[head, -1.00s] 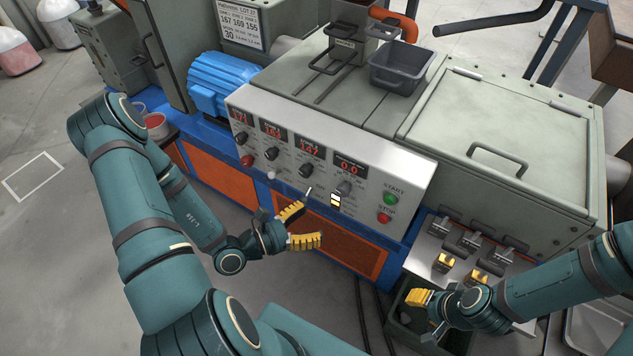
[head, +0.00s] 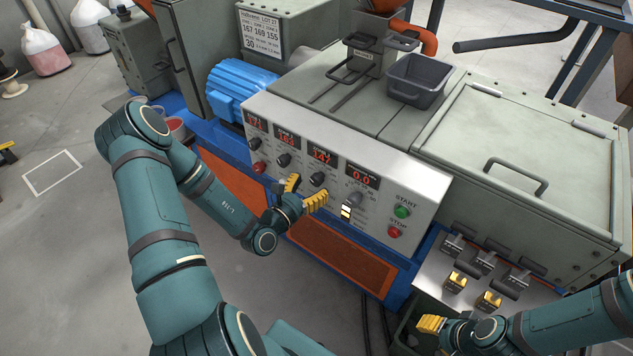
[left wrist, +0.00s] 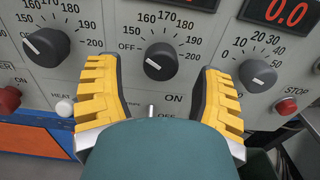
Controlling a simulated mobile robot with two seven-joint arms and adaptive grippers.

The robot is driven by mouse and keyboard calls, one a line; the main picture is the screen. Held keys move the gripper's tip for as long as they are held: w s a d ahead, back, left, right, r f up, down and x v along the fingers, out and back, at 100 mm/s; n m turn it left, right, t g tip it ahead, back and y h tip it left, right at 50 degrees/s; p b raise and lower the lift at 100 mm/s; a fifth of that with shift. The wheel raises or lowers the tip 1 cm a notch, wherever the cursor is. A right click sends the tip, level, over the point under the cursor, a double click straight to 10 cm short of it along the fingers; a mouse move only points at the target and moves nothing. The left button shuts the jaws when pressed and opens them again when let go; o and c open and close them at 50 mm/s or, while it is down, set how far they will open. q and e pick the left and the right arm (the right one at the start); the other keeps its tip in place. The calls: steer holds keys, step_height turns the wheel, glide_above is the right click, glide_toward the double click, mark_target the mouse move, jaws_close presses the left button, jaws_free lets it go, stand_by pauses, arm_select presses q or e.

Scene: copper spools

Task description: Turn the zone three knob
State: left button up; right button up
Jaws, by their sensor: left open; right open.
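The zone three knob (head: 317,179) is a dark round knob on the light control panel, below a red display reading about 147 (head: 322,156). My left gripper (head: 308,189) is open just in front of and below this knob. Its yellow fingers stand on either side of the knob in the left wrist view, with no contact visible. My right gripper (head: 431,324) is open and empty at the lower right, by the levers.
The zone two knob (left wrist: 45,47) is to the left; a 0–50 knob (left wrist: 257,75) is close to the right finger. Red STOP (head: 394,231) and green START (head: 402,212) buttons are at the panel's right. A setpoint card (head: 261,34) stands behind.

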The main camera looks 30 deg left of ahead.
mark_target(314, 183)
arm_select(q)
steer(key=shift+w+d, duration=0.15)
steer(key=shift+w, duration=1.35)
jaws_close()
steer(key=shift+r+m+p, duration=0.1)
steer(key=shift+m+p, duration=0.9)
steer(key=shift+m, duration=0.5)
steer(key=shift+m+p, duration=0.65)
steer(key=shift+m, duration=0.75)
